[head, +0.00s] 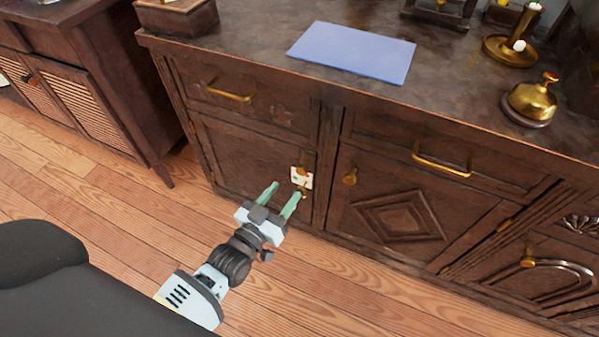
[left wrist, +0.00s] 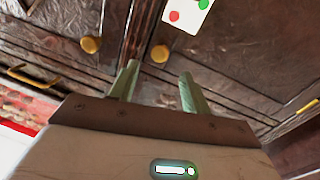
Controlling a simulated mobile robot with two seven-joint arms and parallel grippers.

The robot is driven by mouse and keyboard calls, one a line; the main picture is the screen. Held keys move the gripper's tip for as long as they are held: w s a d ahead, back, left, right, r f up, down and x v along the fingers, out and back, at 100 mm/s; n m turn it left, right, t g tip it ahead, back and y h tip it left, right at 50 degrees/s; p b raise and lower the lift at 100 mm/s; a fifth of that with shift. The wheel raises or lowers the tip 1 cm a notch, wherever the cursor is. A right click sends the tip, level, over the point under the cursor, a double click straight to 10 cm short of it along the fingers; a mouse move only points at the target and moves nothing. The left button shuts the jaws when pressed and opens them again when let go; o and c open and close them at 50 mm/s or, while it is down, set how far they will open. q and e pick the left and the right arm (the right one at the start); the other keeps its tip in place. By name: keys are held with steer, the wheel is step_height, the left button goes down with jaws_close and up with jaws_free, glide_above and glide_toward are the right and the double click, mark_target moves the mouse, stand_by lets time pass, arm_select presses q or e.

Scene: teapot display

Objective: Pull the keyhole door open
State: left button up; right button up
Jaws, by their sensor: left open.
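The keyhole door (head: 235,160) is the left cabinet door in the head view and looks shut. A white card with coloured dots (head: 295,180) is on its right edge, with a small brass knob (head: 303,170) beside it. I cannot make out a keyhole. My left gripper (head: 286,191) is open and empty in front of that edge, fingers pointing at the door. In the left wrist view the gripper (left wrist: 160,72) has a brass knob (left wrist: 160,53) showing between and beyond its fingers, apparently apart from them. The card (left wrist: 188,14) shows above. My right gripper is out of view.
The adjacent door has its own knob (head: 350,177). Drawers with brass handles (head: 230,96) sit above the doors. A blue mat (head: 353,52) and a brass bell (head: 531,100) are on the cabinet top. Wooden floor (head: 110,200) is clear before the left door.

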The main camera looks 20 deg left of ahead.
mark_target(300, 173)
arm_select(q)
steer(key=w, duration=0.2)
steer(key=w+b, duration=0.1)
steer(key=w, duration=0.1)
steer(key=w+d+b, duration=0.1)
steer(key=w, duration=0.1)
steer(key=shift+f, duration=0.1)
steer(key=shift+w+d, duration=0.1)
steer(key=shift+w, duration=0.45)
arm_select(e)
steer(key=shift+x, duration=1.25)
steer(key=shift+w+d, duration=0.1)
arm_select(q)
steer(key=c, duration=0.6)
jaws_close()
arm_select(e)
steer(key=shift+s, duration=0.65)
